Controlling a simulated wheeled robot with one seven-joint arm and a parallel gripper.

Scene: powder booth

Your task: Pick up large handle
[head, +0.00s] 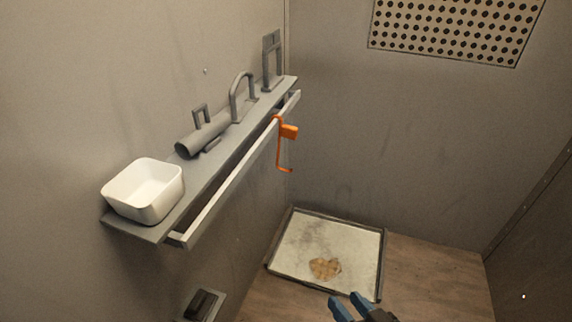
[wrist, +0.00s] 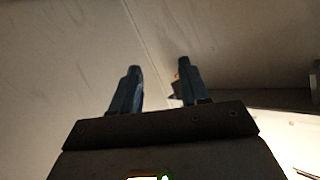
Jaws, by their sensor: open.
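Several grey handle-like pieces stand on the narrow wall shelf (head: 215,160) in the head view. One is a tall rounded arch (head: 236,92) near the middle. Another is a squarer upright handle (head: 266,62) at the far end. A smaller handle sits on a grey cylinder (head: 190,142). I cannot tell for certain which is the large handle. My gripper (head: 347,299) is open and empty, low at the bottom of the head view, well apart from the shelf. Its two blue fingers also show in the wrist view (wrist: 159,68).
A white bowl (head: 158,211) stands at the shelf's near end. A rail (head: 235,172) runs along its front, with an orange hook (head: 289,131) hanging from it. A framed tray (head: 340,240) with a brown patch lies on the floor. A perforated panel (head: 452,28) is on the back wall.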

